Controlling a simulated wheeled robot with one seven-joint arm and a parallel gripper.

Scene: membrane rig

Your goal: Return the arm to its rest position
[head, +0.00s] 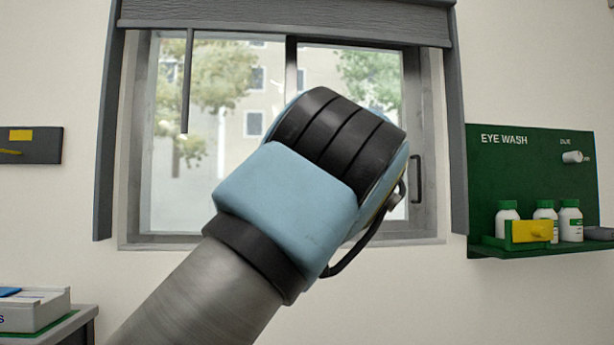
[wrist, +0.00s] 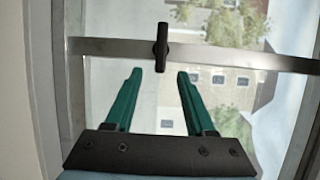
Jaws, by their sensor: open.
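My arm rises from the bottom of the head view, with a grey link and a blue and black joint in front of the window (head: 262,130). My gripper is hidden behind that joint in the head view. In the wrist view my gripper (wrist: 157,78) shows two green fingers spread apart with nothing between them. Beyond the fingertips is the window with its metal bar and a dark handle (wrist: 161,46). The handle lies above and between the fingertips in the picture, and I cannot tell the gap in depth.
A green eye wash board (head: 485,170) with several white bottles hangs right of the window. A dark wall panel (head: 40,152) is at the left. A white box (head: 35,312) rests on a grey bench at the lower left. Dark shutters flank the window.

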